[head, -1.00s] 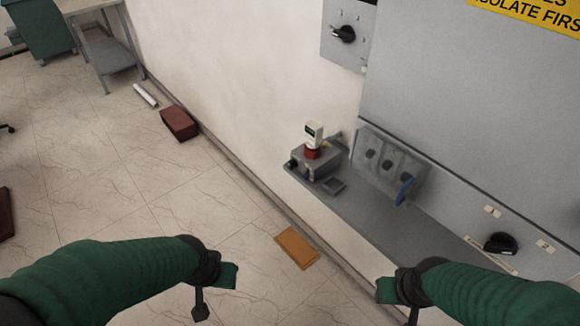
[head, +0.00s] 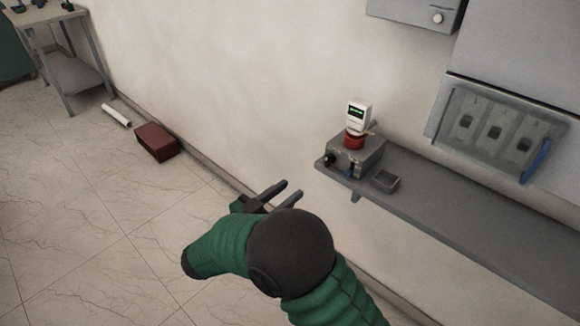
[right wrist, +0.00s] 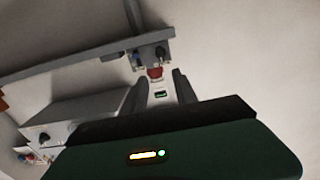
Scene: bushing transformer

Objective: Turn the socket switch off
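A small grey socket box (head: 357,155) stands at the left end of a wall shelf, with a black knob (head: 330,160) and a small lever (head: 350,168) on its front. A red socket (head: 354,141) sits on top, with a white plug-like device (head: 357,116) with a green display in it. My right gripper (head: 277,192) is open and empty, left of the box and apart from it. In the right wrist view the box (right wrist: 148,53) appears upside down beyond the open fingers (right wrist: 161,88). Which control is the switch I cannot tell. My left gripper is out of view.
The grey shelf (head: 450,205) runs right along the wall, with a small open tray (head: 385,181) beside the box. A panel with several switches and a blue handle (head: 537,160) is above it. A red-brown box (head: 156,142) lies on the floor.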

